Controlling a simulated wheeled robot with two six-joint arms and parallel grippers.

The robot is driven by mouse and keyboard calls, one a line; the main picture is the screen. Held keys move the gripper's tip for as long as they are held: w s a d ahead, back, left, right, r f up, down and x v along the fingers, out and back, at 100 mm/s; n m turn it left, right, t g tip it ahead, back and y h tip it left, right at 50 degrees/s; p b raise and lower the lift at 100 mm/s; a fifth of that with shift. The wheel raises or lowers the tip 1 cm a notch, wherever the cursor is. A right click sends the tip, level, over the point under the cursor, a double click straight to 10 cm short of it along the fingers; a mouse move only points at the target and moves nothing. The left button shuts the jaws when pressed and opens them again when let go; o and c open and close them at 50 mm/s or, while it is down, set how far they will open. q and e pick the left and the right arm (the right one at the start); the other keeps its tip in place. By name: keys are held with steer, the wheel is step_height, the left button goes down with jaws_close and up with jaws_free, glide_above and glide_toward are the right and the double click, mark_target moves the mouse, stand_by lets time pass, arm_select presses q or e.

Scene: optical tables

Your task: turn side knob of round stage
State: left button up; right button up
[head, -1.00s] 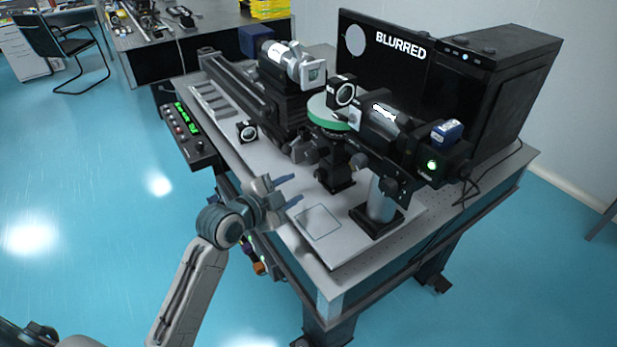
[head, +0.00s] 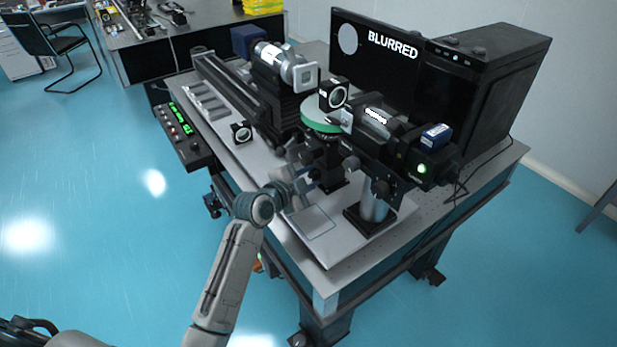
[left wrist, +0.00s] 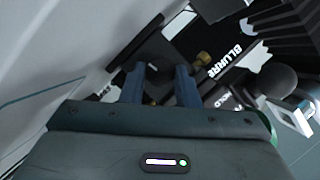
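The round stage (head: 322,114), with a green rim, stands on the optical table below the black-framed optic. Dark knobs sit under and beside it, one of them a side knob (head: 350,163); which one belongs to the round stage I cannot tell for sure. My left gripper (head: 308,178) is just below and left of these knobs, its fingers pointing toward them. A brass-coloured knob (left wrist: 203,59) shows beyond the right finger. My right gripper is not in view.
A screen marked BLURRED (head: 390,70) stands behind the stage. A horizontal cylinder (head: 380,122) lies right of it, above a silver post (head: 374,205). A control box (head: 183,130) is at the table's left edge. The front plate (head: 325,235) has bare room.

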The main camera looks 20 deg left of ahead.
arm_select(q)
steer(key=shift+c, duration=1.3)
steer(key=shift+n, duration=0.3)
steer(key=o, duration=0.7)
steer(key=b+v, duration=0.2)
steer(key=v, duration=0.7)
steer(key=shift+a, duration=0.2)
steer(key=shift+v, duration=0.8)
